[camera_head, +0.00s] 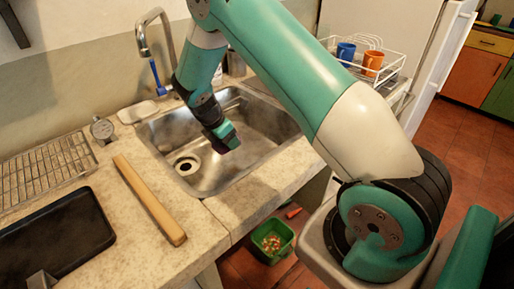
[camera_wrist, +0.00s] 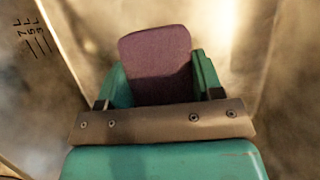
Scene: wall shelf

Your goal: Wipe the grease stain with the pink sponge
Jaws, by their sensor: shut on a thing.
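My gripper (camera_head: 222,137) is over the sink basin (camera_head: 262,122) in the head view, pointing down into it. In the wrist view my gripper (camera_wrist: 158,80) has its two green fingers shut on the sponge (camera_wrist: 155,60), one on each side. The sponge looks dull pink-purple and sticks out past the fingertips. In the head view the sponge shows only as a small dark patch at the gripper's end. I cannot tell whether the sponge touches the basin. I cannot make out a grease stain; the blurred metal in the wrist view has only bright and dark patches.
A faucet (camera_head: 146,40) and a blue brush (camera_head: 158,78) stand behind the sink. A wooden rolling pin or bar (camera_head: 149,198), a black tray (camera_head: 55,240) and a wire rack (camera_head: 45,172) lie on the left counter. A green bin (camera_head: 270,242) stands on the floor.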

